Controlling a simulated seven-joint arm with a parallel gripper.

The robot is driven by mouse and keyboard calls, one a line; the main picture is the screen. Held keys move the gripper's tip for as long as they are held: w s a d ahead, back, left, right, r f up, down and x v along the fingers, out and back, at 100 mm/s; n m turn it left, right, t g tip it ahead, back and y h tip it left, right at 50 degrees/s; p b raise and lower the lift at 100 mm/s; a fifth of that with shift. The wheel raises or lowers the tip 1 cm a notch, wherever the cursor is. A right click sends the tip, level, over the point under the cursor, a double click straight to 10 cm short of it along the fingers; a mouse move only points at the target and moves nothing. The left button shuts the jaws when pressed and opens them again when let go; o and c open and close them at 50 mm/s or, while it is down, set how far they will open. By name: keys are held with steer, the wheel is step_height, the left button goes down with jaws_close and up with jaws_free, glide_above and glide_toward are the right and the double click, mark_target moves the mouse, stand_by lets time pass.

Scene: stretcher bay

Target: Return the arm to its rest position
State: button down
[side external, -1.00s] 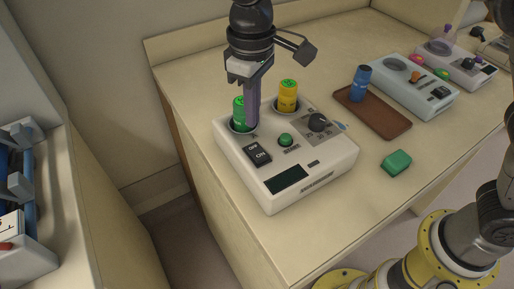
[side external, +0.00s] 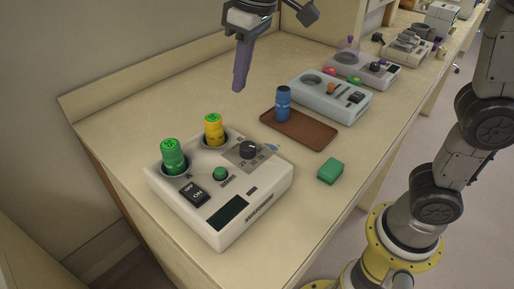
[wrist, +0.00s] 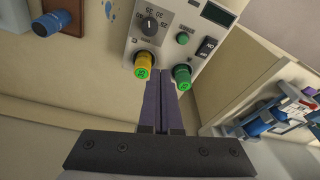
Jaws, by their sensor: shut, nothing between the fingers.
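My gripper (side external: 239,85) hangs in the air above the bench, behind and above the white device, with its purple fingers pointing down. In the wrist view its fingers (wrist: 164,90) lie close together with nothing between them. The white device (side external: 262,196) stands on the bench with a green cylinder (side external: 173,158) and a yellow cylinder (side external: 213,132) upright in its two wells. In the wrist view the yellow cylinder (wrist: 143,63) and the green cylinder (wrist: 182,75) show past the fingertips, apart from them.
A brown tray (side external: 309,138) holds a blue cylinder (side external: 283,104). A green block (side external: 330,171) lies on the bench. A grey device (side external: 345,101) and another device with coloured knobs (side external: 383,75) stand farther back. A wall runs behind the bench; its front right is clear.

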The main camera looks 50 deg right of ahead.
steer(key=s+d+m+t, duration=0.2)
steer(key=s+d+m, duration=0.1)
steer(key=s+d, duration=0.8)
steer(key=s+d+f+t, duration=0.1)
steer(key=s+d+f, duration=0.2)
steer(key=s+f, duration=0.5)
steer(key=shift+f+h, duration=0.4)
steer(key=shift+f, duration=0.3)
steer(key=shift+s, duration=0.1)
